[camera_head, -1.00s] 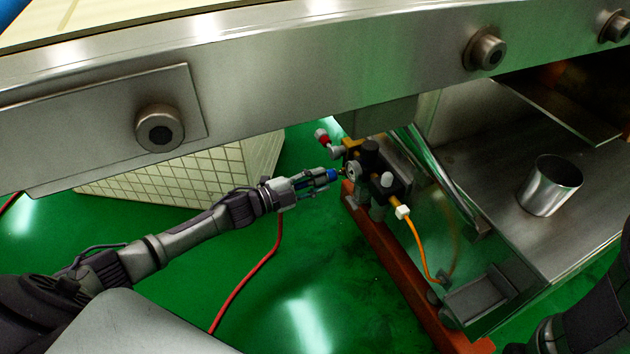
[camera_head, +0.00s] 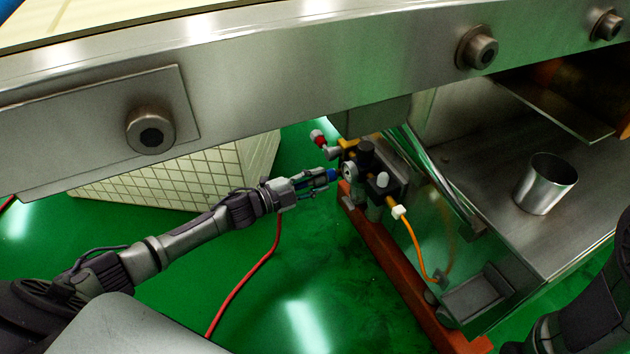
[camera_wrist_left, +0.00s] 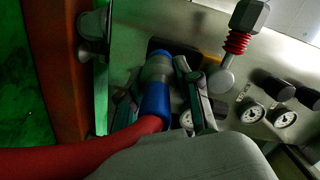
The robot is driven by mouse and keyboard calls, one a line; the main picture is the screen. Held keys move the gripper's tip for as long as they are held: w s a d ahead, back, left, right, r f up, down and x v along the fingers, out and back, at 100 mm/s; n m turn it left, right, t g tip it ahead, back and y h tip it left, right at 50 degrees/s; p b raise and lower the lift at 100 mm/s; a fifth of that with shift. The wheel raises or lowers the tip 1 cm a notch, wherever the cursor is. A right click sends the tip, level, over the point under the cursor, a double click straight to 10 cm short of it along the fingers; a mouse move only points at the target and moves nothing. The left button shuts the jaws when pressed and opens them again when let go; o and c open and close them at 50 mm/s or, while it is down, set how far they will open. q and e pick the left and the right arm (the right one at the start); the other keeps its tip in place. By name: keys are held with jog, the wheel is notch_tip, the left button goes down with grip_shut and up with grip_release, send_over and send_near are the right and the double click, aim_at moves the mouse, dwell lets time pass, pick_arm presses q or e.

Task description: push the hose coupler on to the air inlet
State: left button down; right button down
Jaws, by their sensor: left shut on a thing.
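The hose coupler (camera_head: 332,175) has a blue sleeve, and in the left wrist view (camera_wrist_left: 155,100) a grey metal collar shows at its front. The red hose (camera_wrist_left: 85,150) runs from its back. My left gripper (camera_head: 324,180) is shut on the coupler, one finger on each side of it. The coupler points at the black air unit (camera_head: 367,155). Its front end is against or very close to the unit. The air inlet is hidden behind the coupler, so I cannot tell how far the coupler is on. My right gripper is out of view.
A steel beam (camera_head: 300,75) crosses above the work spot. A red-brown frame rail (camera_head: 390,255) lies below the unit. A gauge (camera_head: 349,172) and an orange tube (camera_head: 415,245) are close by. A steel cup (camera_head: 546,184) stands on the shelf at right.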

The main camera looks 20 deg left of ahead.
pick_arm(q)
jog(key=shift+w+d, duration=0.1)
jog(key=c, duration=0.7)
grip_release()
jog(key=v, duration=1.2)
jog(key=shift+f, duration=0.1)
